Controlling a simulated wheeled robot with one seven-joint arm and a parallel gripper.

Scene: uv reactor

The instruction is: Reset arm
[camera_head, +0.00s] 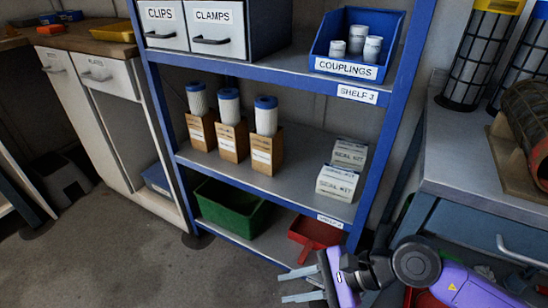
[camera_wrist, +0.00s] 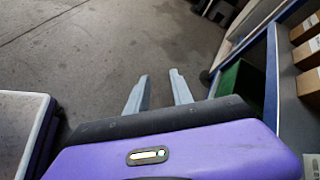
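My gripper (camera_head: 282,287) is at the bottom of the head view, right of centre, low in front of the blue shelf unit's right end. Its two grey fingers point left and are apart, with nothing between them. In the wrist view my gripper (camera_wrist: 159,77) also shows two separated fingers over bare floor. My purple and black arm comes in from the lower right of the head view.
The blue shelf unit (camera_head: 384,130) holds filters in cardboard boxes (camera_head: 232,142), seal kit boxes (camera_head: 337,183), a couplings bin (camera_head: 345,70), a green bin (camera_head: 232,208) and a red bin (camera_head: 314,233). A workbench (camera_head: 455,150) stands right. Open floor (camera_head: 110,260) lies left.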

